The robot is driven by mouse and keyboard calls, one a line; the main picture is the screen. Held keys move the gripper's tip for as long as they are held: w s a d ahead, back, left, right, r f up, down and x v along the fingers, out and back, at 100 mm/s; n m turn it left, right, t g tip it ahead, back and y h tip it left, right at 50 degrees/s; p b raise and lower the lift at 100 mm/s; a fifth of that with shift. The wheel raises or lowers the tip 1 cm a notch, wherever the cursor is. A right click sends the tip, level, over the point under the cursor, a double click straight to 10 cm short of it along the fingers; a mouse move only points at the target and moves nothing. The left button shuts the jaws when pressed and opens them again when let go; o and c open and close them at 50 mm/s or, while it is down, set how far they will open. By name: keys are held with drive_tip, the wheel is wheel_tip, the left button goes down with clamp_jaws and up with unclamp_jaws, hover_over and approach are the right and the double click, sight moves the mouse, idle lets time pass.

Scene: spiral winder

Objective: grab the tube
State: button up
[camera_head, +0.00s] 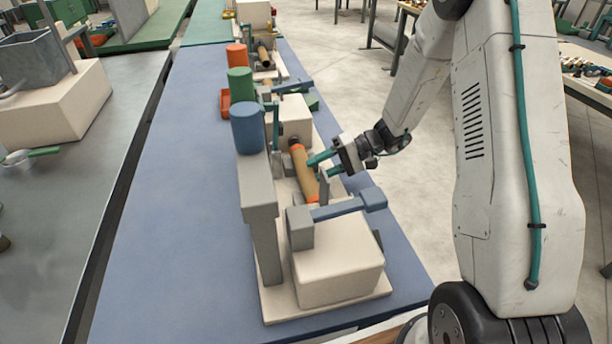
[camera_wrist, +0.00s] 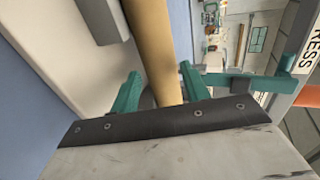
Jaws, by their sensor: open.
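The tan tube (camera_head: 304,182) with an orange end lies in the spiral winder, between its cream front block (camera_head: 338,270) and cream rear block (camera_head: 290,118). My gripper (camera_head: 313,166) is beside the tube on its right, with its teal fingers pointing at it. In the wrist view the tube (camera_wrist: 152,40) runs between the two open teal fingers of my gripper (camera_wrist: 160,85), with a gap visible on either side. The tube's lower end in that view is hidden behind the dark gripper plate. Whether a finger touches the tube cannot be told.
Blue (camera_head: 248,128), green (camera_head: 240,84) and orange (camera_head: 237,56) cylinders stand along the winder's left side. A grey arm with a blue-grey bar (camera_head: 345,208) crosses above the front block. The blue table top (camera_head: 170,190) is clear on the left.

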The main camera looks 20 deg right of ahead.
drive_tip(key=x, duration=0.2)
drive_tip(key=shift+a+f, duration=0.15)
drive_tip(key=shift+a, duration=0.1)
drive_tip(key=c, duration=0.6)
drive_tip(key=shift+c, duration=0.2)
